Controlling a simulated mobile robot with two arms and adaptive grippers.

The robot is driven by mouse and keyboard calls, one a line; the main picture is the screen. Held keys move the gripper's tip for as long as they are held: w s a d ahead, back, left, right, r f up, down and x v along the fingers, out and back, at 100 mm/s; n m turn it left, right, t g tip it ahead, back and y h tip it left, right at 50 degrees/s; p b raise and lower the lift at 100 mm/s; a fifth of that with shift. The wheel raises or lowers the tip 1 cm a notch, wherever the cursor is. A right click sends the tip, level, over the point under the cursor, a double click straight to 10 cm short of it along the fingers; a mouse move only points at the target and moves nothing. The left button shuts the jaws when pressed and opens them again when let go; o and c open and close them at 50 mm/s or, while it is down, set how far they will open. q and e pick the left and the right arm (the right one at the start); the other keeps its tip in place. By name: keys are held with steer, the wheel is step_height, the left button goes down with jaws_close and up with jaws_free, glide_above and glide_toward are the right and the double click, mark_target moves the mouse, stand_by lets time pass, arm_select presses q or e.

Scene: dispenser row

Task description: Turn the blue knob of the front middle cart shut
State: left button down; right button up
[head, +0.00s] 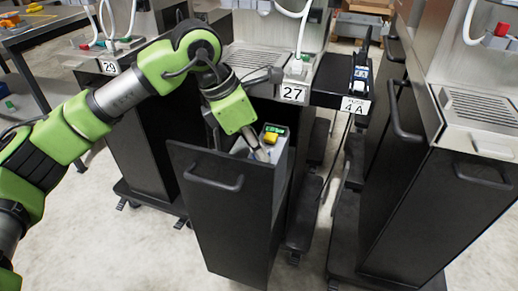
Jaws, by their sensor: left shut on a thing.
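The front middle cart (230,225) is dark, carries the number plate 27 (293,92), and its tall front drawer is pulled out. Inside the drawer stands a grey unit (278,152) with a yellow part (270,138) and a green-lit display (275,129) on top. My left gripper (260,152) reaches down into the drawer from the upper left, beside the yellow part. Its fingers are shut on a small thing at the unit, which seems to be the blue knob. The fingers and the drawer front hide the knob, so its angle cannot be told. My right gripper is not in view.
The drawer's bar handle (213,183) faces me. Cart 29 (150,140) stands at the left and another dark cart (440,190) close at the right. A black shelf with a blue-and-white device (360,75) lies between. Pale floor is free at the lower left.

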arm_select(q)
steer(key=m+g+p, duration=0.1)
steer(key=m, duration=0.2)
steer(key=m+g+p, duration=0.1)
steer(key=m, duration=0.1)
steer(key=shift+w+r+m, duration=0.15)
steer(key=shift+m, duration=0.25)
steer(key=shift+m+g+p, duration=0.35)
steer(key=shift+m+g, duration=0.05)
steer(key=shift+m, duration=0.5)
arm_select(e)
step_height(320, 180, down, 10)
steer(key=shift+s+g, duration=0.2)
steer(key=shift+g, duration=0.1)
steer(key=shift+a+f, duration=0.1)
arm_select(q)
steer(key=c, duration=2.1)
jaws_free()
steer(key=v, duration=1.2)
steer(key=shift+w, duration=0.1)
